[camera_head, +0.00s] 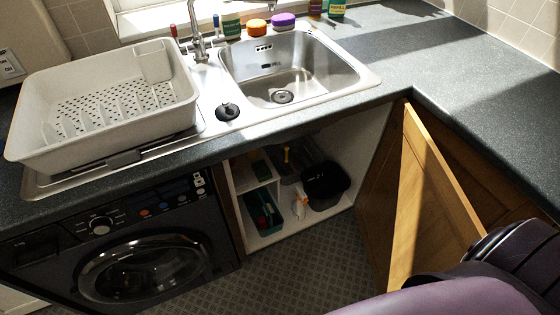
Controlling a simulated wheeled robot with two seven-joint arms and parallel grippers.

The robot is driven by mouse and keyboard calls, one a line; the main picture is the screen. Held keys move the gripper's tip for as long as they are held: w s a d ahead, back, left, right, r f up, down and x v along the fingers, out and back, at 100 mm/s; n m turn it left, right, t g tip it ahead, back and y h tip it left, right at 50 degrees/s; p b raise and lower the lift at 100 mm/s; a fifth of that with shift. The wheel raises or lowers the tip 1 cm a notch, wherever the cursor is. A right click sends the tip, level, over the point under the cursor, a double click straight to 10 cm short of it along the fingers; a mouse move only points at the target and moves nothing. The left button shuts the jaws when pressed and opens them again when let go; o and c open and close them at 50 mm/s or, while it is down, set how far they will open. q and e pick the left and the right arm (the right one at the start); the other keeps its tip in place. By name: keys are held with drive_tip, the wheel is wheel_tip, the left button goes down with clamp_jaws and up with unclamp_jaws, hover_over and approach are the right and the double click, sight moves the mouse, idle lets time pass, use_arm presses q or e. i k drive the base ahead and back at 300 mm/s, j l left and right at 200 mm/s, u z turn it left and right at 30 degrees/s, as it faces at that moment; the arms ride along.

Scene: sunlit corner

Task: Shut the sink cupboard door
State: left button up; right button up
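The sink cupboard door (428,205) is a wooden panel standing wide open. It is hinged at the right side of the cupboard opening and swung out towards me. The sink cupboard (345,140) under the sink is open, with white inner walls. Its inside shows a black bin (325,186), a shelf unit with a teal caddy, and a spray bottle. A purple and black link of my own arm fills the bottom right corner and hides the door's lower outer part. Neither gripper is in view, and I see no contact with the door.
A black washing machine (150,268) stands left of the cupboard. The worktop (450,75) runs above, with a steel sink (290,75) and a white dish rack (60,145). Wooden units stand behind the door. The patterned floor (300,265) before the cupboard looks clear.

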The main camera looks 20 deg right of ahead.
sight(414, 216)
drive_tip(key=z, duration=0.8)
